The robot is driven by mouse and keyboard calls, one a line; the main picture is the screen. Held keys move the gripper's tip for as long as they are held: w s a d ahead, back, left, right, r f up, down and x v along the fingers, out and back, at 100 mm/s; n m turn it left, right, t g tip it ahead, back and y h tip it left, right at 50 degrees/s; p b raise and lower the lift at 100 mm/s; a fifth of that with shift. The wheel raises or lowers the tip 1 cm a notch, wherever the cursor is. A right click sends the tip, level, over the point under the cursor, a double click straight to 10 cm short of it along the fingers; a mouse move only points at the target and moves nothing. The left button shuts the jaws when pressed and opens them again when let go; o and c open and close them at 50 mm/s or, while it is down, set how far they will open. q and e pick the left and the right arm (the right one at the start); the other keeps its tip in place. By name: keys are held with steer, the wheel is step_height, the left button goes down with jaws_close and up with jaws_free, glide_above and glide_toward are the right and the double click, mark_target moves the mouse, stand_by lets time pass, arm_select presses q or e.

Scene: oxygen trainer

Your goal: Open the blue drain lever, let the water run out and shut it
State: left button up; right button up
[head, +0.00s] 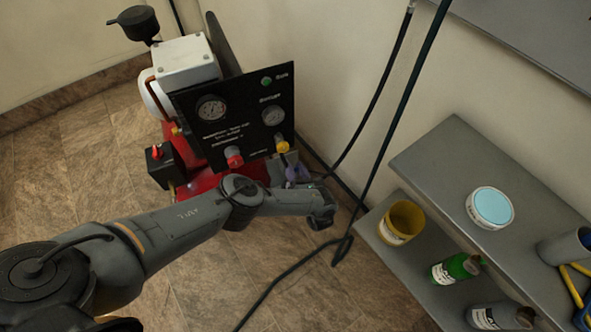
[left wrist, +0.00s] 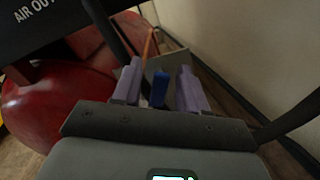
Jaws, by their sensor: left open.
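The blue drain lever (left wrist: 160,88) shows in the left wrist view, upright between the two pale purple fingers of my left gripper (left wrist: 158,84). The gripper is open, with a gap visible on each side of the lever. In the head view my left arm reaches in from the left, and my left gripper (head: 297,172) is low beside the red tank (head: 205,182), below the black gauge panel (head: 238,115). The lever cannot be made out in the head view. The tank also fills the left of the wrist view (left wrist: 62,100). No running water is visible. My right gripper is not in view.
Dark hoses (head: 378,160) hang down by the wall, right of my left gripper. A grey shelf (head: 440,165) at the right holds a white tub (head: 490,207), a yellow pot (head: 402,222) and bottles. The tiled floor in front is mostly clear.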

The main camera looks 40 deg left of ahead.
arm_select(q)
jaws_close()
steer(key=shift+d+f, duration=0.1)
stand_by(0.3)
steer(key=shift+w+d+f+m+b, duration=0.1)
steer(key=shift+w+f+m+b, duration=0.1)
steer(key=shift+m+b, duration=0.3)
steer(key=shift+w+d+f+m+b, duration=0.1)
steer(key=shift+w+m+b, duration=0.05)
steer(key=shift+m, duration=0.55)
steer(key=shift+w+d+f+m+b, duration=0.15)
steer(key=shift+f+m+b, duration=0.55)
steer(key=shift+m, duration=0.95)
steer(key=shift+w+f+m+b, duration=0.35)
steer(key=shift+m+b, duration=0.65)
steer(key=shift+m, duration=0.6)
steer(key=shift+w+d+f+m+b, duration=0.15)
steer(key=shift+f+m+b, duration=0.55)
steer(key=shift+m, duration=0.95)
steer(key=shift+r, duration=0.15)
